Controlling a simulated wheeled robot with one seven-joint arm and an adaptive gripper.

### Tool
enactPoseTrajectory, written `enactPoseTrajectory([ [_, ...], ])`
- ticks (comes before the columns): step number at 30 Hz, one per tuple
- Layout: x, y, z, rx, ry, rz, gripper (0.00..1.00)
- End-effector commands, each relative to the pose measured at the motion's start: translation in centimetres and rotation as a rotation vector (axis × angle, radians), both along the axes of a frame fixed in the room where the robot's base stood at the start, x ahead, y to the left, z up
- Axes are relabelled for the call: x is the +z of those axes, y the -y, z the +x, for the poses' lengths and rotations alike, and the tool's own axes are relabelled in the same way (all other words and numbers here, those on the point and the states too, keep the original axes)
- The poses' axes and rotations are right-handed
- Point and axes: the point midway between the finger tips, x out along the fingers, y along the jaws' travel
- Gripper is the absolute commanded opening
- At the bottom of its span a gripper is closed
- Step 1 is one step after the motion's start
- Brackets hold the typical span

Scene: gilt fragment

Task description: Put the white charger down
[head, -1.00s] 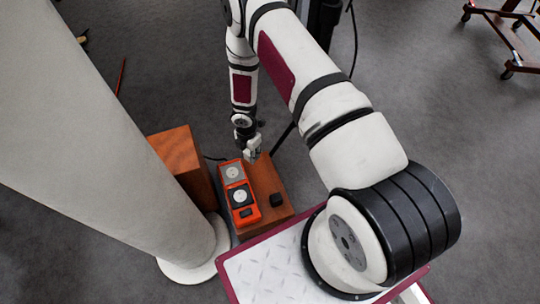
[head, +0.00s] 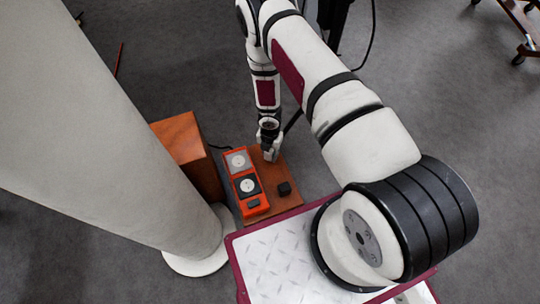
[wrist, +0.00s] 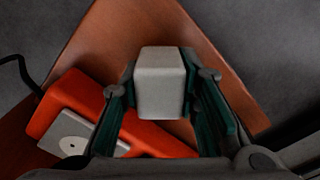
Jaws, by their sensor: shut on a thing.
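My gripper (wrist: 160,118) is shut on the white charger (wrist: 160,78), a small pale block between the two green-lined fingers in the wrist view. In the head view my gripper (head: 270,152) is over the far right part of a small brown wooden table (head: 262,213), beside an orange tray (head: 238,187). The charger is hard to make out there. In the wrist view the charger is over bare wood (wrist: 120,35). I cannot tell whether it touches the wood.
The orange tray holds a grey square piece (head: 238,161) and a dark one with a round dial (head: 248,185). A small black block (head: 284,188) sits right of it. A wooden box (head: 187,148) and a thick pale column (head: 130,130) stand on the left.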

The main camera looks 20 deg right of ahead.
Motion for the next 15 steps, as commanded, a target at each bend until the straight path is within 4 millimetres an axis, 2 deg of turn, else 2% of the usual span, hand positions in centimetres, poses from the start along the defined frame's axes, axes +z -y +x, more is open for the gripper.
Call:
enactPoseTrajectory([
  [2,-1.17,0.01,-0.09,0.000,-0.001,0.000,0.00],
  [15,-1.63,0.00,-0.03,-0.001,0.000,0.000,0.00],
])
